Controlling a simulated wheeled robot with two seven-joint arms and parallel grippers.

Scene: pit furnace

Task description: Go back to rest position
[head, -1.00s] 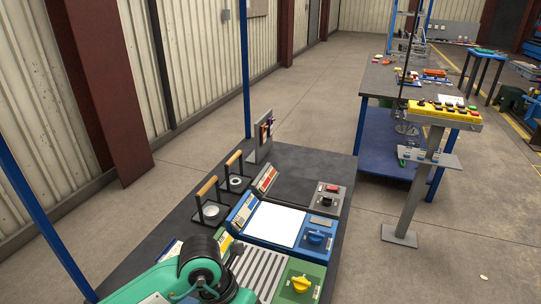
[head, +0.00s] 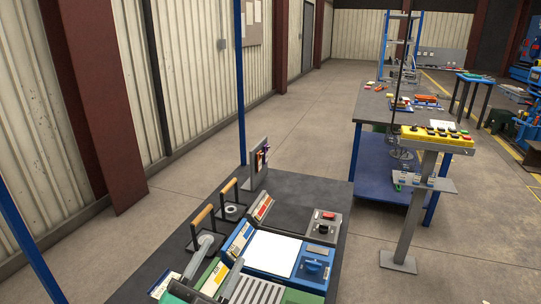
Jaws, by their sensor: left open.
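My left gripper (head: 226,249) shows at the bottom of the head view, over the near left part of the dark workbench (head: 285,205). Two grey finger-like bars rise there, well apart, with nothing seen between them, so it looks open and empty. A little of my teal arm shows below at the picture's bottom edge. The rest of that arm is out of the picture. My right gripper is not in view.
Two wooden-handled stands (head: 228,187), a white-topped blue panel (head: 272,252) and a red-button box (head: 323,227) are on the bench. A yellow control box on a post (head: 437,135) stands right. Floor (head: 290,125) beyond is clear.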

